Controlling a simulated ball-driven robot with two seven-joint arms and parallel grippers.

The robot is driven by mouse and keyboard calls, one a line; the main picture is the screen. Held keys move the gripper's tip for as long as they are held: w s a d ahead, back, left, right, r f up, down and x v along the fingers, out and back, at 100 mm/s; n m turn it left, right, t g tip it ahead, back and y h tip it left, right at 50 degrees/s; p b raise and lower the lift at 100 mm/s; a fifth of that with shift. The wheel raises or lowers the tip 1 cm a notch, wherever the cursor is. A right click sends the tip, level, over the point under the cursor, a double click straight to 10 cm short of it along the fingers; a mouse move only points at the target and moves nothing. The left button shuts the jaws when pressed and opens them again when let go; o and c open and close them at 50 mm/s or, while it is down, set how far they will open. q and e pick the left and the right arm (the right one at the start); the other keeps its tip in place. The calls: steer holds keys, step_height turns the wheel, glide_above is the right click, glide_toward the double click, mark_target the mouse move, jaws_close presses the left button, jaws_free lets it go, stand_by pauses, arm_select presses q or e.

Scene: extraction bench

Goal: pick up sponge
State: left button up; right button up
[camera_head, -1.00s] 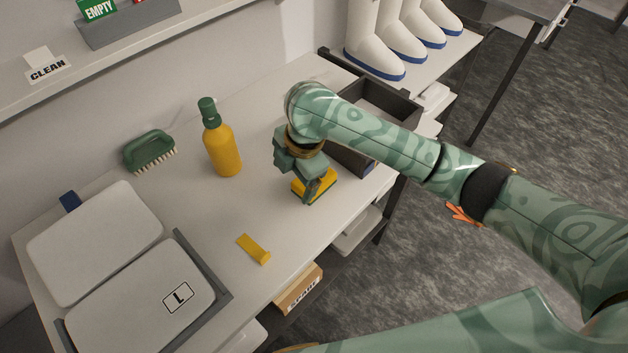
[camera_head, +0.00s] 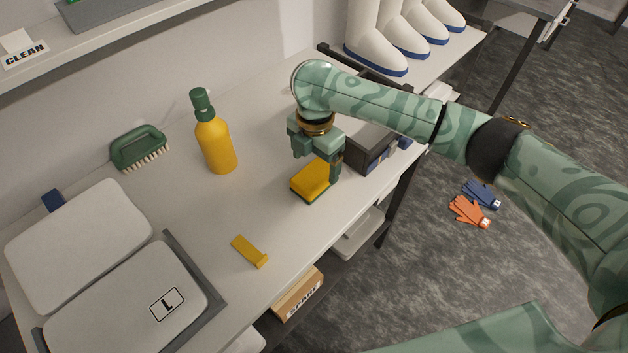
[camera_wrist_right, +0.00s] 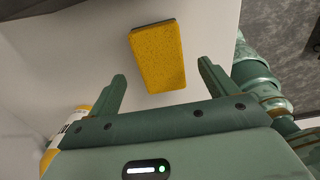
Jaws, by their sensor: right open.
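The sponge (camera_head: 311,180) is a yellow block with a dark green underside. It lies flat on the white bench, left of the dark grey bin. My right gripper (camera_head: 318,164) is open and empty beside it, on its far side, with one finger at the sponge's right end. The head view does not show clearly whether that finger touches. In the right wrist view the sponge (camera_wrist_right: 157,55) lies beyond the open fingertips of my right gripper (camera_wrist_right: 162,72), roughly centred between them. My left gripper is not in view.
A yellow bottle (camera_head: 215,143) with green cap and a green brush (camera_head: 140,148) stand to the left. A yellow clip-like piece (camera_head: 250,251) lies nearer the front. White trays (camera_head: 80,245) fill the left. The grey bin (camera_head: 368,140) is close on the right. Bench around the sponge's left is clear.

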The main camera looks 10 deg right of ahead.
mark_target(315, 174)
step_height(315, 174, down, 5)
steer(key=b, duration=0.3)
steer(key=shift+f, duration=0.2)
steer(key=shift+r, duration=0.2)
steer(key=shift+c, duration=0.4)
steer(key=shift+s, duration=0.1)
steer(key=c, duration=1)
steer(key=shift+r, duration=0.1)
steer(key=shift+r+p, duration=0.3)
steer(key=shift+p, duration=0.1)
step_height(315, 174, up, 3)
steer(key=shift+f+p, duration=0.1)
steer(key=shift+p, duration=0.85)
steer(key=s+d+r+p, duration=0.1)
steer(key=s+r+p, duration=0.1)
steer(key=s+r, duration=0.1)
steer(key=s+d+r+p, duration=0.2)
steer(key=s+r+p, duration=0.1)
steer(key=s, duration=0.2)
steer(key=s+d+r+p, duration=0.2)
steer(key=s+r+p, duration=0.1)
steer(key=s, duration=0.2)
steer(key=shift+r, duration=0.2)
